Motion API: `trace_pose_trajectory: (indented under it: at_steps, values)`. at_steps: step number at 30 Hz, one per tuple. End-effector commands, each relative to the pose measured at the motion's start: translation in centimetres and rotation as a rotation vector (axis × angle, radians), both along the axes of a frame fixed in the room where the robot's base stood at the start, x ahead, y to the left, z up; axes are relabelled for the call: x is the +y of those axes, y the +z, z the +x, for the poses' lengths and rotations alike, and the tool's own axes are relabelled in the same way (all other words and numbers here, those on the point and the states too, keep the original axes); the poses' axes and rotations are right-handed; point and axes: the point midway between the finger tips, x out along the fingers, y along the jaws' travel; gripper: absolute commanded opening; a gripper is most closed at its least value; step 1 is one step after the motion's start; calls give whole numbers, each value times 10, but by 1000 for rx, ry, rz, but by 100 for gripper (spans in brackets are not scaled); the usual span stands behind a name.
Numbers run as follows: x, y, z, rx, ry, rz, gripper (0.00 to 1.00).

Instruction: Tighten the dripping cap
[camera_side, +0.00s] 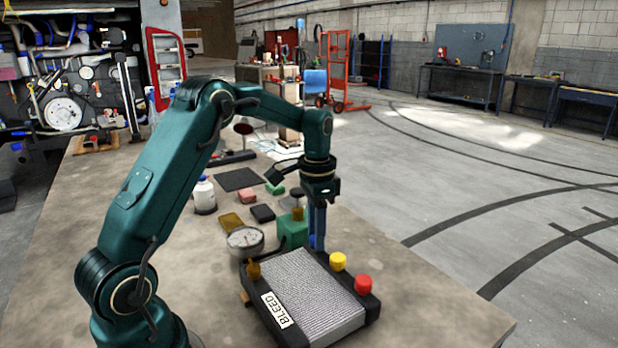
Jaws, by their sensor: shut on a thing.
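A radiator (318,292) with a ribbed silver core and black end tanks lies on the bench, with a white "BLEED" label (277,310) on its near left side. A yellow cap (338,261) and a red cap (363,284) stand on its right tank. My gripper (318,238) points straight down at the far end of that tank, in line with these caps. It is shut on what looks like a blue cap (316,244), mostly hidden by the fingers. A brass fitting (253,270) stands on the left tank. I cannot make out any drip.
A round gauge (245,240) and a green block-like part (292,229) stand close behind the radiator. A white bottle (204,196), a dark mat (239,179) and small coloured blocks lie further back. The bench (440,305) is clear to the right.

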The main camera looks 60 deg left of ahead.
Motion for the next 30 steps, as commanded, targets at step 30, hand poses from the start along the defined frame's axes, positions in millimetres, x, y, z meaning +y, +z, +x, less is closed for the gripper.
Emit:
trace_pose_trajectory:
  at_steps: [30]
  values:
    - [0, 53, 0, -1, 1, 0, 66]
